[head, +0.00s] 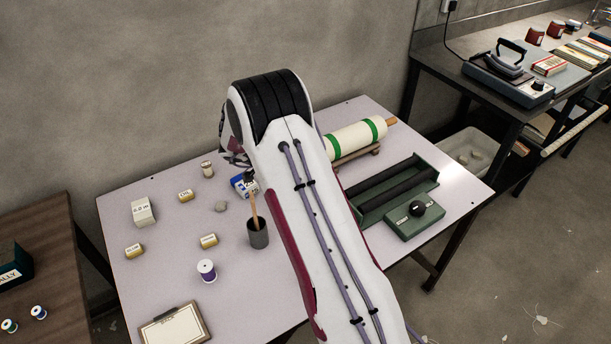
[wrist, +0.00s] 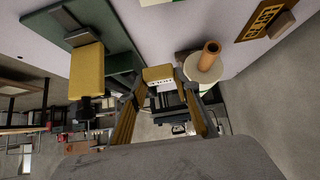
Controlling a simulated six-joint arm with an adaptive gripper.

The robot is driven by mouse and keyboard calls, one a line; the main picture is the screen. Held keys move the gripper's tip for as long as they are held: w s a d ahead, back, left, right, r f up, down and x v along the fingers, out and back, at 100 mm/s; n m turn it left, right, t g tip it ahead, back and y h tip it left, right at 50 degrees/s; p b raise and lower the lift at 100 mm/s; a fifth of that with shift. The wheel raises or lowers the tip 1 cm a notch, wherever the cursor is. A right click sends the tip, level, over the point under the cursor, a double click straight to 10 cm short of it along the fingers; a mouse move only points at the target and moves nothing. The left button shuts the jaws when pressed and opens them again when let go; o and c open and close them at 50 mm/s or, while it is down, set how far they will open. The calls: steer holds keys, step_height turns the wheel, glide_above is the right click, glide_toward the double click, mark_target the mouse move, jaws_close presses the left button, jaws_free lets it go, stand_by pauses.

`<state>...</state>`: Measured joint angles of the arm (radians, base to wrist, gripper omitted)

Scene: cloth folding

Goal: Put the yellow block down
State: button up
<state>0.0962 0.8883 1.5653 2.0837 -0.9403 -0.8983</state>
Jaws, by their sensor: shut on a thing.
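A small yellow block (wrist: 158,73) with a pale, dark-marked label sits between my fingertips in the wrist view. My gripper (wrist: 158,82) is shut on it. The block appears held clear of the surface, though its exact height is hard to tell. In the head view my arm hides the gripper and the held block. Similar small yellow labelled blocks lie on the pale table (head: 165,290) in the head view: one at the back (head: 185,195), one at the left (head: 134,250) and one near the middle (head: 208,240).
A cream roll (head: 350,139) with green bands and a green tray (head: 372,205) lie right of my arm. A dark cup (head: 258,236) with a stick, a purple spool (head: 206,270) and a clipboard (head: 174,327) stand left. A larger yellow piece (wrist: 87,72) shows in the wrist view.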

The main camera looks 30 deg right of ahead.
stand_by(0.8)
steer(key=w+a+r+n+t, duration=0.1)
steer(key=w+a+n+t, duration=0.15)
steer(key=a, duration=0.75)
steer(key=w+a+r+n+t, duration=0.1)
steer(key=w+a, duration=0.3)
steer(key=a, duration=0.5)
step_height(320, 180, up, 6)
steer(key=n+t+y, duration=0.5)
steer(key=n+y, duration=0.7)
steer(key=n, duration=0.7)
glide_above(59, 279)
steer(key=shift+r, duration=0.2)
steer(key=shift+f+y, duration=0.15)
steer(key=shift+y, duration=0.15)
steer(key=shift+f, duration=3)
steer(key=shift+f, duration=0.1)
